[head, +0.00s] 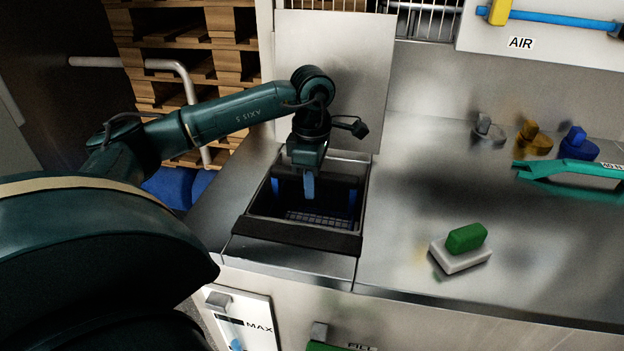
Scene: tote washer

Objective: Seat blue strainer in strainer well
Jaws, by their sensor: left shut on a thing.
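The strainer well (254,209) is a square dark opening in the steel counter, left of the middle in the head view. The blue strainer (353,203) shows inside the opening as blue strips at its left and right sides. A dark bar runs across its upper part, and a grid shows low inside. My left gripper (309,192) points down into the opening, shut on the strainer. Its grip is partly hidden by shadow and the gripper itself. I cannot tell whether the strainer touches the bottom of the well. My right gripper is out of view.
A black strip (295,236) lies along the well's front edge. An upright steel panel (352,60) stands behind it. To the right are a green-and-white block (462,250), grey, yellow and blue knobs (577,146), and a green bar (570,168). The counter between is clear.

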